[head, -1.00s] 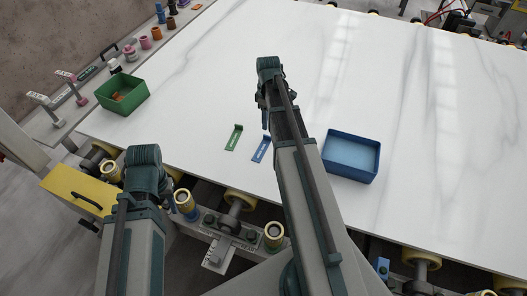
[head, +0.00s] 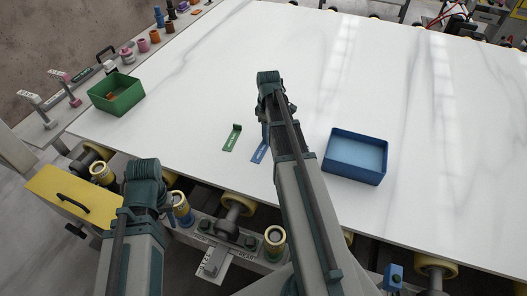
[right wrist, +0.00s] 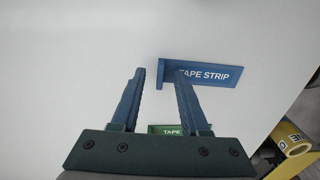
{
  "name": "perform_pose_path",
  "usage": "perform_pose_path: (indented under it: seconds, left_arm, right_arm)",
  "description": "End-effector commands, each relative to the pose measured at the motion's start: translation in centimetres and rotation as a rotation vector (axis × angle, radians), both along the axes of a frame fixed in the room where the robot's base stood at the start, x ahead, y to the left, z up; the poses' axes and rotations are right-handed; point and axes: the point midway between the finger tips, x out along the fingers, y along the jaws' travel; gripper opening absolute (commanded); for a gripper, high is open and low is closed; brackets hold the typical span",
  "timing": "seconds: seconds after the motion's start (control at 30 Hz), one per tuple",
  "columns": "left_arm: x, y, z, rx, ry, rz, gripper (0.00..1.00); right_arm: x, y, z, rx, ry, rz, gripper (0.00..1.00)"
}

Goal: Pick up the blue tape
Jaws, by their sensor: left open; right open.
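The blue tape (head: 259,152) is a flat strip with an upturned tab, lying on the white slab. In the head view my right arm partly covers it. In the right wrist view the blue tape (right wrist: 210,74) reads "TAPE STRIP", and its tab end is near the fingertips. My right gripper (right wrist: 160,74) is open, with nothing held between its fingers; contact with the tape cannot be told. A green tape (head: 232,138) lies left of the blue one and shows in the wrist view low between the fingers. My left gripper's fingers are not visible.
A blue bin (head: 330,150) stands right of the tapes on the slab (head: 210,70). Rollers line the front edge. The slab's far middle is clear.

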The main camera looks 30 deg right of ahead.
Motion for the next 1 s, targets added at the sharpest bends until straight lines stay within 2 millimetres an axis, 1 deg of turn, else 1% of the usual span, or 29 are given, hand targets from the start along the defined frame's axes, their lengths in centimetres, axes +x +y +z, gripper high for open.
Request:
perform_pose_path:
  seconds: [0.03,0.23,0.37,0.4,0.47,0.5,1.0]
  left_arm:
    - [0.00,0.00,-0.32,0.000,0.000,0.000,0.44]
    - [0.00,0.00,-0.11,0.000,0.000,0.000,0.44]
    - [0.00,0.00,-0.11,0.000,0.000,0.000,0.44]
    - [0.00,0.00,-0.11,0.000,0.000,0.000,0.44]
    - [0.00,0.00,-0.11,0.000,0.000,0.000,0.44]
    - [0.00,0.00,-0.11,0.000,0.000,0.000,0.44]
    - [0.00,-0.01,0.05,0.000,0.000,0.000,0.44]
  right_arm:
    - [0.00,0.00,-0.32,0.000,0.000,0.000,0.45]
    - [0.00,0.01,-0.11,0.000,0.000,0.000,0.45]
    - [-0.01,0.02,-0.11,0.000,0.000,0.000,0.22]
    - [-0.01,0.02,-0.11,0.000,0.000,0.000,0.14]
    - [0.00,0.01,-0.11,0.000,0.000,0.000,0.04]
    - [0.00,0.01,-0.11,0.000,0.000,0.000,0.00]
    - [0.00,0.01,0.05,0.000,0.000,0.000,0.00]
